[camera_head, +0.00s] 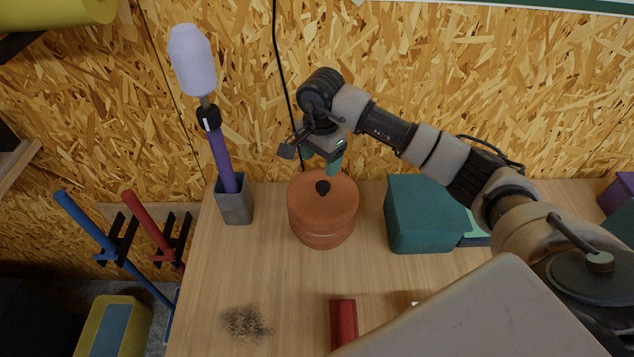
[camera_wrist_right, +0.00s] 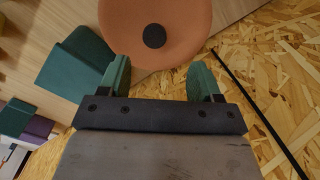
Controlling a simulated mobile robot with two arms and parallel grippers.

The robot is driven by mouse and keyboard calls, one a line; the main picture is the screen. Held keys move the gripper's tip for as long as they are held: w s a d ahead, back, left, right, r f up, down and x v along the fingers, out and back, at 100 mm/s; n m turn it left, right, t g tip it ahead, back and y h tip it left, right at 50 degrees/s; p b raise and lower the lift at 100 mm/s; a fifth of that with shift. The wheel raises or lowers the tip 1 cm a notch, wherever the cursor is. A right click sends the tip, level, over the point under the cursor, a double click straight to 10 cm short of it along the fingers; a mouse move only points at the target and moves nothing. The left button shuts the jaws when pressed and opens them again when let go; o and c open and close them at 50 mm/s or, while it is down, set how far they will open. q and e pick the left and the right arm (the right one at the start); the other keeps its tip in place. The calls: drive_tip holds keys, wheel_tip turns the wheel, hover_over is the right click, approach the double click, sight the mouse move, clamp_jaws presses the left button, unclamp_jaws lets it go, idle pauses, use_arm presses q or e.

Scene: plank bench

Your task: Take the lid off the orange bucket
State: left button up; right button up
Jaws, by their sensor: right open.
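The orange bucket (camera_head: 322,232) stands upright on the plank bench with its orange lid (camera_head: 338,203) on top. The lid has a small black knob (camera_head: 322,187) in its middle; lid (camera_wrist_right: 185,45) and knob (camera_wrist_right: 154,36) also show in the right wrist view. My right gripper (camera_head: 333,165) is above the back edge of the lid, pointing down. In the right wrist view its two green fingers (camera_wrist_right: 160,80) are spread wide with nothing between them, and the knob lies beyond the fingertips. My left gripper is not in view.
A grey holder (camera_head: 234,203) with a purple-handled tool stands left of the bucket. A teal box (camera_head: 420,222) stands to the right. A red object (camera_head: 343,322) lies in front. The chipboard wall (camera_head: 420,90) is close behind.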

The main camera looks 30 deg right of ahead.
sight(323, 184)
drive_tip(key=f, duration=0.3)
drive_tip(key=shift+s+p, duration=0.3)
drive_tip(key=shift+p, duration=0.05)
wheel_tip(323, 184, down, 4)
drive_tip(key=p, duration=0.2)
drive_tip(key=shift+s+d+p, duration=0.1)
drive_tip(key=shift+p, duration=0.2)
drive_tip(key=shift+f, duration=0.7)
drive_tip(key=c, duration=1)
drive_tip(key=shift+r, duration=0.1)
